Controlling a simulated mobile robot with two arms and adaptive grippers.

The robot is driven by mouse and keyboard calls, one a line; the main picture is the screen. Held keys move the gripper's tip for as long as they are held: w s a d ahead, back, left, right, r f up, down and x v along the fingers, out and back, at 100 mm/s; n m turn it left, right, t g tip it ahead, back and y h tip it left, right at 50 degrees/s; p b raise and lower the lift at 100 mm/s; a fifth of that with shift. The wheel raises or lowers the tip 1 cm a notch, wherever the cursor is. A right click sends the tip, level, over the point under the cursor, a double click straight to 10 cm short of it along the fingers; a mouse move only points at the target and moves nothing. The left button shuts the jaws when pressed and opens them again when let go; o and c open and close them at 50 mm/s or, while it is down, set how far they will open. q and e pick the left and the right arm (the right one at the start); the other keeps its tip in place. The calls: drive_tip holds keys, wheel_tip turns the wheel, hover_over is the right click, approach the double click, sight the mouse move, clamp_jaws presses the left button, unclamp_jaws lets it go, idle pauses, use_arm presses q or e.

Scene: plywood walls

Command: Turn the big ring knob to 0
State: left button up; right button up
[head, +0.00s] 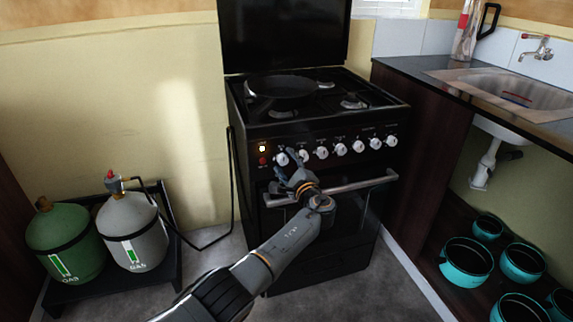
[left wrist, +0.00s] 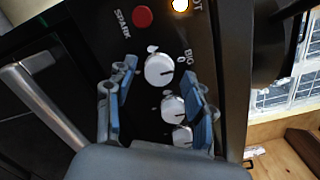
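The big ring knob, a white dial marked BIG, is the leftmost of the row on the black stove front (head: 282,159). In the left wrist view the knob (left wrist: 159,69) has a dark pointer line toward the right; the numbers around it are too small to read. My left gripper (head: 288,166) is at the stove front, just before this knob. In the left wrist view its blue-grey fingers (left wrist: 157,76) are spread apart, one on each side of the knob, with nothing gripped. I cannot tell whether they touch it. My right gripper is out of view.
Several more white knobs (head: 341,149) continue rightward. A lit orange lamp (head: 262,148) and red SPARK button (left wrist: 142,17) are beside the knob. The oven handle (head: 345,188) juts out below. A pan (head: 283,87) sits on top. Gas bottles (head: 128,231) stand left.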

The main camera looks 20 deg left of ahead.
use_arm(q)
drive_tip(key=shift+s, duration=0.1)
drive_tip(key=v, duration=1.2)
drive_tip(key=shift+f, duration=0.15)
